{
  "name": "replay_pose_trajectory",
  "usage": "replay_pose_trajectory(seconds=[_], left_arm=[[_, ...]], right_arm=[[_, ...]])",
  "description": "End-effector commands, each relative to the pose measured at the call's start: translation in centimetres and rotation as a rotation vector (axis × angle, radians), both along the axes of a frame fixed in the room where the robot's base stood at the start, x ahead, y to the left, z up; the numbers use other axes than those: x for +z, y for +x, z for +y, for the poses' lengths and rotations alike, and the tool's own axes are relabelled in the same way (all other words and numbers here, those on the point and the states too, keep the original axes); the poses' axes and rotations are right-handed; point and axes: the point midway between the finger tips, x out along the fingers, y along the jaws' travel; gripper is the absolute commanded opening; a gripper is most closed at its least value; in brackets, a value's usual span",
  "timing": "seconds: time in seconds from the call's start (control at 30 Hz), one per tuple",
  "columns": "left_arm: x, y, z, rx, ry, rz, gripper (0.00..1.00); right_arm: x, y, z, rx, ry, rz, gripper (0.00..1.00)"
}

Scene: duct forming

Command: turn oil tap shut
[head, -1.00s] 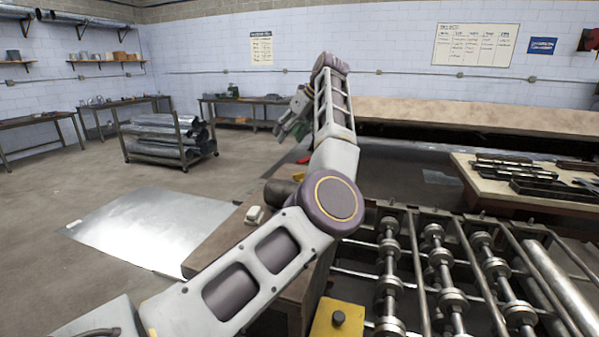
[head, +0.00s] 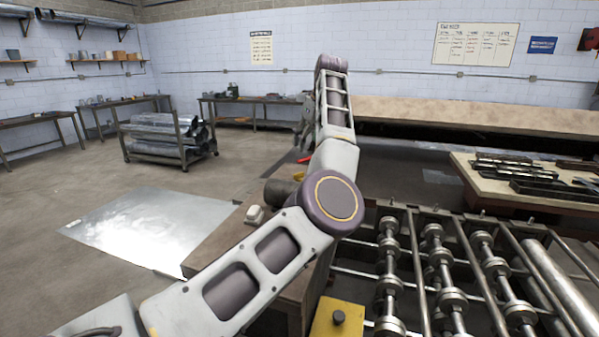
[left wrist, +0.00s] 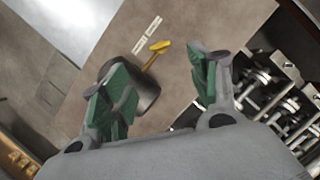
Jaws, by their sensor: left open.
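The oil tap shows in the left wrist view as a yellow handle (left wrist: 160,47) on a thin stem beside a dark cylinder (left wrist: 146,96). My left gripper (left wrist: 164,76) is open, with its green-padded fingers spread. In that picture the handle appears between the fingertips and beyond them; no contact shows. In the head view my left gripper (head: 304,118) is mostly hidden behind my forearm. A small yellow part (head: 298,177) near the dark cylinder (head: 280,191) may be the tap, partly hidden by my arm. My right gripper is not in view.
A roll-forming machine with rows of rollers (head: 449,300) stands at the right front. A bench with dark tooling (head: 515,177) is at the right. A flat metal sheet (head: 140,228) lies on the floor at left, near a cart of rolled metal (head: 165,140).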

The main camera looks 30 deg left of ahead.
Motion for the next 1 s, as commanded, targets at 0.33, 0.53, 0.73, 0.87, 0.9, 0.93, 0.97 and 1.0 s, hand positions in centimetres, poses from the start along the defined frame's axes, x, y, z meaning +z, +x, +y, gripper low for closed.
replay_pose_trajectory(seconds=[0.33, 0.53, 0.73, 0.87, 0.9, 0.93, 0.97, 1.0], left_arm=[[-2.7, 0.4, 1.0, 0.001, 0.000, 0.002, 0.61], [-4.8, 0.7, 1.9, 0.002, 0.001, 0.001, 0.61], [-7.2, 1.0, 2.8, 0.001, 0.001, 0.003, 0.61], [-8.7, 1.3, 3.4, 0.001, 0.000, 0.003, 0.61], [-9.2, 1.4, 3.6, 0.001, 0.001, 0.003, 0.61], [-9.5, 1.4, 3.7, 0.002, 0.001, 0.002, 0.61], [-9.8, 1.4, 3.9, 0.002, 0.001, 0.002, 0.61], [-10.3, 1.5, 4.0, 0.002, 0.001, 0.002, 0.61]], right_arm=[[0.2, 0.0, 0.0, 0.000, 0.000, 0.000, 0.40], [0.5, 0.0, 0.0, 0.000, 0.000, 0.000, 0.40], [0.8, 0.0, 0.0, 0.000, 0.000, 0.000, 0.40], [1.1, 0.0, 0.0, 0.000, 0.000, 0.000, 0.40], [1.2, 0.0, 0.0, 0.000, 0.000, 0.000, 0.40], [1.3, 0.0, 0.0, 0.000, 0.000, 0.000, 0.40], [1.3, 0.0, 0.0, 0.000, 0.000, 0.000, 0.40], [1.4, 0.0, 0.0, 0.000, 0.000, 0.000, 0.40]])
